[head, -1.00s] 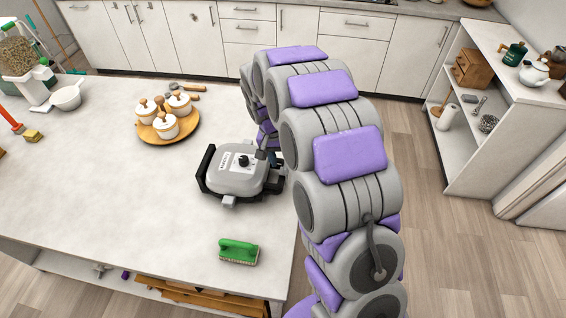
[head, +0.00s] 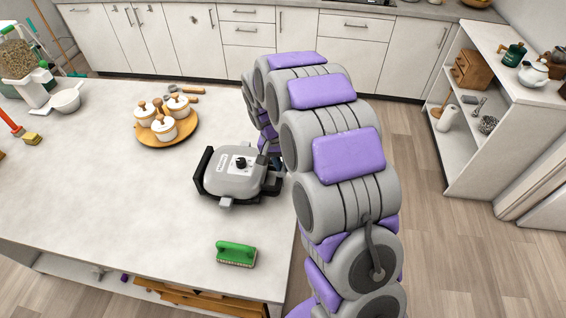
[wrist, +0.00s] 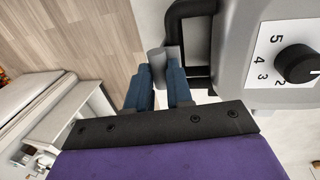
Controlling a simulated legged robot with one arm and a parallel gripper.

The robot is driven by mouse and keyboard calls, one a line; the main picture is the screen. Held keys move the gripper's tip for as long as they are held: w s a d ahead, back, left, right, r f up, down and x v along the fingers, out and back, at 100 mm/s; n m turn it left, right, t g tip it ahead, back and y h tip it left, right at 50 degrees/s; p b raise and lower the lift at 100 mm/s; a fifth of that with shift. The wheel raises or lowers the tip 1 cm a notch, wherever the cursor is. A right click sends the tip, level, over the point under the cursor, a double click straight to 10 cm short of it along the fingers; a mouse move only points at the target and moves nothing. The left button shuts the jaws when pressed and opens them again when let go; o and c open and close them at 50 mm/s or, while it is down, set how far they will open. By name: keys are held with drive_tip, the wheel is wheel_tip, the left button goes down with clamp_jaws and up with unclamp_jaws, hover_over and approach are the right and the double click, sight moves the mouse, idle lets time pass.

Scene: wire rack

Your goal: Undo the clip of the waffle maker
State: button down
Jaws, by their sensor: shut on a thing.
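The waffle maker (head: 226,182) stands closed on the white counter, with a grey lid, black handles and a dial. In the wrist view its lid (wrist: 257,68) and dial (wrist: 299,65) fill the right side. A grey clip (wrist: 157,60) sticks out beside the black handle (wrist: 197,45). My gripper (wrist: 159,80) has its two blue fingers shut on this clip, one on each side. In the head view my gripper is mostly hidden behind my arm, at the waffle maker's right edge.
A green brush (head: 236,253) lies near the counter's front edge. A round wooden tray (head: 152,141) with white lidded pots stands behind the waffle maker to the left. The counter (head: 95,190) left of the waffle maker is clear. A shelf unit (head: 505,98) stands at the right.

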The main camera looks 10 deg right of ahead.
drive_tip(key=shift+d, duration=0.15)
idle(0.4)
drive_tip(key=s+d+f+t+y, duration=0.2)
drive_tip(key=d+y, duration=0.4)
drive_tip(key=y, duration=0.3)
drive_tip(key=shift+s+d+f+t+b, duration=0.35)
drive_tip(key=shift+f+t+b, duration=0.15)
drive_tip(key=shift+t, duration=0.4)
drive_tip(key=shift+f, duration=0.1)
drive_tip(key=c, duration=1)
unclamp_jaws()
drive_tip(key=shift+d, duration=0.15)
